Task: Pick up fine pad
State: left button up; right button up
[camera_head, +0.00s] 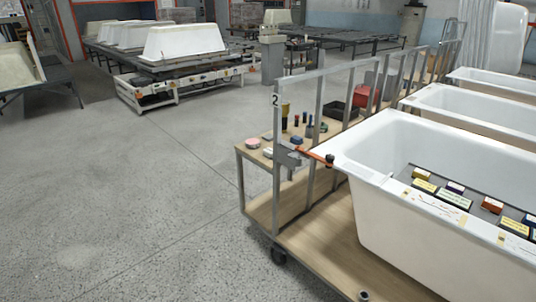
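Several small block-shaped pads lie in a row on a dark grey board (465,186) laid across the inside of the nearest white bathtub (400,225). Pale yellow labels or cards lie in front of them. I see a brown-orange block (492,205), a dark blue block (455,187) and a tan block (421,174). The lettering is too small to read, so I cannot tell which one is the fine pad. The right end of the row is cut off by the picture edge. Neither of my grippers is in view.
The tub rests on a wheeled wooden cart (318,236) with a grey metal frame marked 2. A side shelf holds small bottles and a pink round item (252,143). More tubs stand behind. The concrete floor (120,215) at left is clear.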

aim_at(267, 152)
jog(key=i+j, duration=0.1)
jog(key=i, duration=1.05)
jog(key=z, duration=0.4)
jog(key=i+j+z, duration=0.15)
jog(key=j+z, duration=0.15)
jog(key=i+j+z, duration=0.1)
jog(key=j+z, duration=0.55)
